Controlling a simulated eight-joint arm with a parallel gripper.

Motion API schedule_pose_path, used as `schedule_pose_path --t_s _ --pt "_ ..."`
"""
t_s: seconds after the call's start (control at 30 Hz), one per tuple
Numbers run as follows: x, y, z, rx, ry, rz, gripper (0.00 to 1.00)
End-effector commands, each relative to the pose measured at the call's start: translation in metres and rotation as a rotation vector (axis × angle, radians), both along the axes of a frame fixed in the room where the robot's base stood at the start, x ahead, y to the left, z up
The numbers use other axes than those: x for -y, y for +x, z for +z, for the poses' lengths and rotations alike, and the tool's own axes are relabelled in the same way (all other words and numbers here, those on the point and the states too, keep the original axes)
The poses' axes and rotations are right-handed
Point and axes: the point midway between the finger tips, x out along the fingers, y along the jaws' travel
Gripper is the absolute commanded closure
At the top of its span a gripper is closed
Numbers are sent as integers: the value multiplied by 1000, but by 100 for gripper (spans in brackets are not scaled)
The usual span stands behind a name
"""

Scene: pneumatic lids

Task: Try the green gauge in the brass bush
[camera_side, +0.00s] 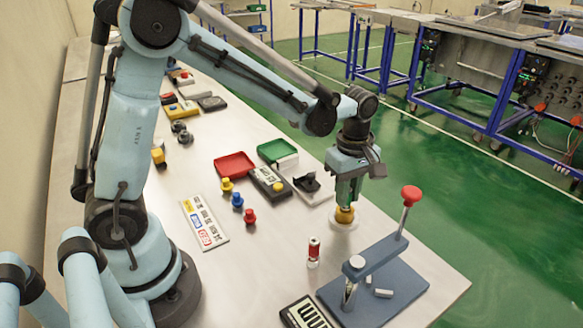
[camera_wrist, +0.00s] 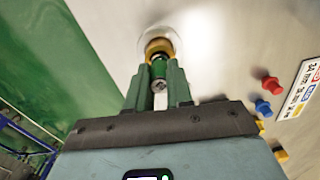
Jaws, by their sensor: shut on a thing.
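The green gauge (camera_wrist: 159,68) is between the two fingers of my gripper (camera_wrist: 159,88) in the wrist view, with a grey end facing the camera. My gripper (camera_side: 347,196) is shut on it and points down over the brass bush (camera_side: 344,215) in the side view. The bush (camera_wrist: 158,46) sits on a pale round base at the far end of the gauge. The gauge's far end meets the bush in the wrist view. Whether it is inside the bore, and how deep, is hidden.
A blue-grey lever press (camera_side: 372,285) with a red knob stands to the front right, near the bush. A red-and-white cylinder (camera_side: 314,253) stands before it. Yellow, blue and red pieces (camera_side: 237,200), a label card (camera_side: 204,223), and red (camera_side: 234,165) and green trays (camera_side: 277,151) lie left.

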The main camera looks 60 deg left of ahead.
Motion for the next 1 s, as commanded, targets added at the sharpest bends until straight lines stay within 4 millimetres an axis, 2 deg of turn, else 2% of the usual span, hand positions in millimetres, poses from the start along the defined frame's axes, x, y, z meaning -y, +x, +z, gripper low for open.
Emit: schedule_pose_path --t_s 1.0 --pt "0 0 19 0 0 0 100"
